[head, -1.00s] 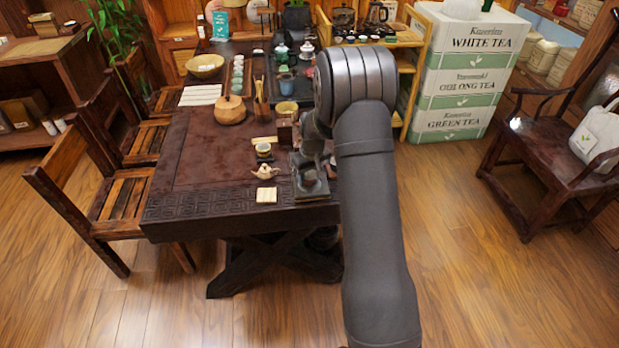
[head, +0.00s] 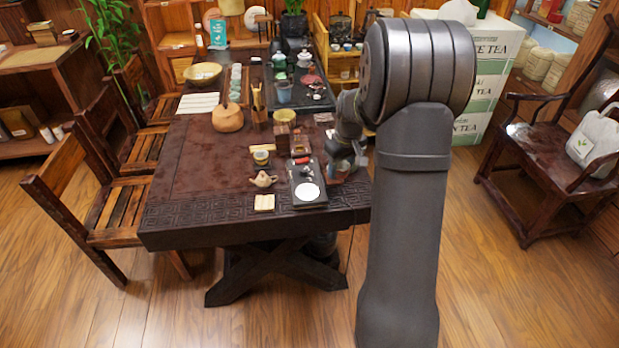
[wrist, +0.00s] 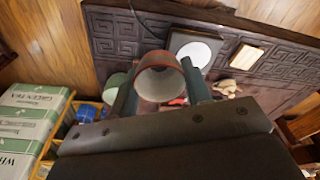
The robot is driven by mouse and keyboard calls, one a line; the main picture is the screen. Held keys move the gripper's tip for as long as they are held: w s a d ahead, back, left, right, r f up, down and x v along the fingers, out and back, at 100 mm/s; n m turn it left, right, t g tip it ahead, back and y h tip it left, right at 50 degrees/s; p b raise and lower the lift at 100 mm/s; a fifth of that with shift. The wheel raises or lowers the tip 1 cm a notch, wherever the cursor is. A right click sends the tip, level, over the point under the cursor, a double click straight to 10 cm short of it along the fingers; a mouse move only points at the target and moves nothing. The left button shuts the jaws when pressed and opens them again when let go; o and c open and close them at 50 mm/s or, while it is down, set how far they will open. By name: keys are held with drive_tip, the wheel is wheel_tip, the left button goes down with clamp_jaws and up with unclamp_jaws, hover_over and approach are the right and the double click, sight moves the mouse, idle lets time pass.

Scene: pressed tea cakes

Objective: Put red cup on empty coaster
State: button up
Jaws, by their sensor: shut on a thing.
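In the wrist view the red cup (wrist: 161,76) is between the two fingers of my gripper (wrist: 160,88), which is shut on it. The cup's pale inside shows at its open end. In the head view my gripper (head: 345,165) is at the right side of the table, largely behind my arm, and the cup is hard to make out. A bare, light wooden square coaster (head: 264,202) lies near the front edge of the table. It also shows in the wrist view (wrist: 247,56). My gripper is to the right of it, apart from it.
A dark tray (head: 310,172) with a white disc (head: 308,191) stands between coaster and gripper. The table's left part (head: 205,170) is clear.

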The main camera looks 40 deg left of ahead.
drive_tip(key=s+a+f+n, duration=0.1)
drive_tip(key=s+a+n, duration=0.2)
drive_tip(key=s+a, duration=0.5)
approach(263, 201)
drive_tip(key=shift+w+d+f, duration=0.15)
drive_tip(key=shift+w+f, duration=0.3)
drive_tip(key=shift+f, duration=0.25)
drive_tip(key=shift+s+a+f, duration=0.2)
drive_tip(key=shift+a+f, duration=0.1)
drive_tip(key=shift+a, duration=0.15)
drive_tip(key=shift+f, duration=1.95)
drive_tip(key=shift+f, duration=0.15)
drive_tip(key=o, duration=1)
drive_tip(key=r, duration=0.4)
drive_tip(key=d+r, duration=0.1)
drive_tip(key=r, duration=0.7)
drive_tip(key=shift+d+r, duration=0.15)
drive_tip(key=shift+d, duration=0.1)
